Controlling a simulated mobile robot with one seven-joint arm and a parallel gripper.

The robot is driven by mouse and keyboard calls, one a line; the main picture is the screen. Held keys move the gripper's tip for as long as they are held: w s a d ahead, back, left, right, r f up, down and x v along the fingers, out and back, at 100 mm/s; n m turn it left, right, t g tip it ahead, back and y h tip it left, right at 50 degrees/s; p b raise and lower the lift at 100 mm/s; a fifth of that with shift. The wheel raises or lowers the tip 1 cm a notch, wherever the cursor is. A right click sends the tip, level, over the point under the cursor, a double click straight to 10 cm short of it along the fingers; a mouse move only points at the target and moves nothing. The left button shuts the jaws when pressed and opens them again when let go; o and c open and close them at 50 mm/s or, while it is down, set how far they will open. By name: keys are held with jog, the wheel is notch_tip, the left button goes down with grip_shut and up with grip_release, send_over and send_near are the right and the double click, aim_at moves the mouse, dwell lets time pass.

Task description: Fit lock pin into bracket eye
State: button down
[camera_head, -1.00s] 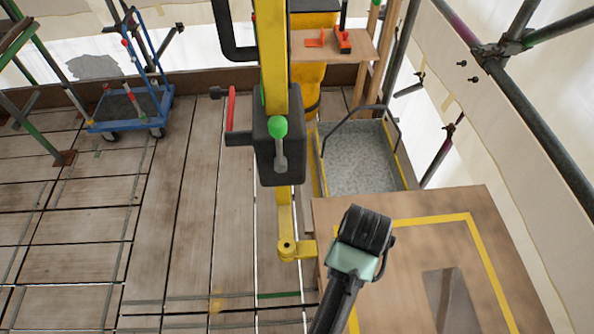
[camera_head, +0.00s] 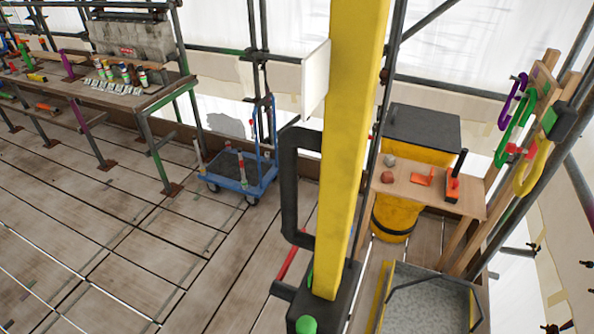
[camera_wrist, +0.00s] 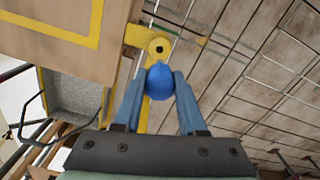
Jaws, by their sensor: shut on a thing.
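In the wrist view, my gripper (camera_wrist: 159,82) has its two blue fingers shut on a blue rounded knob, which looks like the head of the lock pin (camera_wrist: 160,84). The pin's shaft is hidden behind the knob. The yellow bracket eye (camera_wrist: 158,46), with a dark round hole, shows just beyond the knob. I cannot tell the gap between pin and eye. My gripper and the bracket eye are out of the head view. There the yellow post (camera_head: 352,130) carries a dark block (camera_head: 330,300) with a green knob (camera_head: 306,325) at the bottom edge.
A black handle (camera_head: 290,190) and a red bar (camera_head: 291,262) stick out left of the post. A wooden shelf (camera_head: 410,190), a grey tray (camera_head: 425,300) and a blue trolley (camera_head: 238,180) stand around it. A wooden board with yellow edging (camera_wrist: 60,35) lies beside the eye.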

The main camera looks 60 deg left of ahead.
jog(key=shift+r+p, duration=0.2)
jog(key=shift+p, duration=0.15)
notch_tip(320, 180, down, 6)
jog(key=b, duration=0.4)
jog(key=shift+d+p, duration=0.1)
jog(key=shift+p, duration=0.25)
dwell(1.8)
notch_tip(320, 180, down, 6)
jog(key=b, duration=0.5)
jog(key=shift+f, duration=0.2)
dwell(1.8)
jog(key=shift+c, duration=2)
grip_release()
jog(key=shift+r, duration=0.1)
notch_tip(320, 180, up, 13)
jog(key=shift+f, duration=0.1)
